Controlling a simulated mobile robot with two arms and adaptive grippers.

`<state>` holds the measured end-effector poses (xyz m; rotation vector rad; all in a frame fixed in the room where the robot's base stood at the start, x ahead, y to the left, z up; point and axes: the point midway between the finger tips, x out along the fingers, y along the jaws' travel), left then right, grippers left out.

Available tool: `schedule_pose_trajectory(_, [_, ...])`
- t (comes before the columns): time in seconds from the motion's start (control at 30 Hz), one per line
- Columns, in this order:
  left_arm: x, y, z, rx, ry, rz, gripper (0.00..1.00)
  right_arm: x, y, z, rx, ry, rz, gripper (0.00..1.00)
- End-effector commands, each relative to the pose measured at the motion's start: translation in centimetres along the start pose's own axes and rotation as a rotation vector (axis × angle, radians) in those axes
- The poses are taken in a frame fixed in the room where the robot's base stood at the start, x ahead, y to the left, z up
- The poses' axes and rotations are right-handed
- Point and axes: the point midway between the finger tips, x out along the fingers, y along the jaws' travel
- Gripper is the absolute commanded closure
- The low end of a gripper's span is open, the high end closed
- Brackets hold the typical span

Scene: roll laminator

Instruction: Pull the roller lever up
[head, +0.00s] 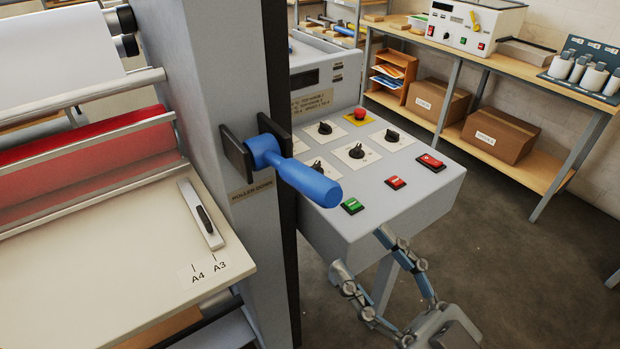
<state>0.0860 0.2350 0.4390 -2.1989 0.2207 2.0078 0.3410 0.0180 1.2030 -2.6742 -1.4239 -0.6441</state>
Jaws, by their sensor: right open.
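The blue roller lever (306,181) is mounted on the grey side column (205,80) of the laminator, between dark bracket plates. It points toward the lower right, with its rounded end free. A label on the column below it reads "ROLLER DOWN" (251,191). My right gripper (358,252) is at the lower right, below the lever's end and in front of the control panel. Its two fingers are spread apart with nothing between them, and it is not touching the lever. My left gripper is not in view.
The control panel (400,222) with knobs, coloured buttons and a red emergency stop (360,115) juts out right of the lever. The feed table (90,270) and red roller (90,170) lie left. A wooden workbench (490,70) stands behind; the floor between is clear.

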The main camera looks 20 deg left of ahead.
Motion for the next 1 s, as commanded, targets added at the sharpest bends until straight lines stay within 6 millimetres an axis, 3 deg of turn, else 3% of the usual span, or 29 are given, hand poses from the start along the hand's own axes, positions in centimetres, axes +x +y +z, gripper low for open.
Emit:
schedule_pose_trajectory(0.13, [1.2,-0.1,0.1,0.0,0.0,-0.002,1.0,1.4,0.0,0.1,0.001,0.007,0.003,0.47])
schedule_pose_trajectory(0.33, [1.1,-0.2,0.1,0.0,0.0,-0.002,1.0,4.3,0.1,-0.1,0.002,0.006,0.003,0.47])
schedule_pose_trajectory(0.5, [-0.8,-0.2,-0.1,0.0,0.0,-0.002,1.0,8.1,0.2,-0.5,0.003,0.002,0.002,0.47])
schedule_pose_trajectory(0.7, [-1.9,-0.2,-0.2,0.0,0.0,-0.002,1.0,11.2,0.1,-0.2,0.002,-0.001,0.001,0.47])
schedule_pose_trajectory(1.0, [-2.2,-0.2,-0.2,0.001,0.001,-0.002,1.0,12.5,0.1,0.0,0.0,-0.002,0.001,0.47])
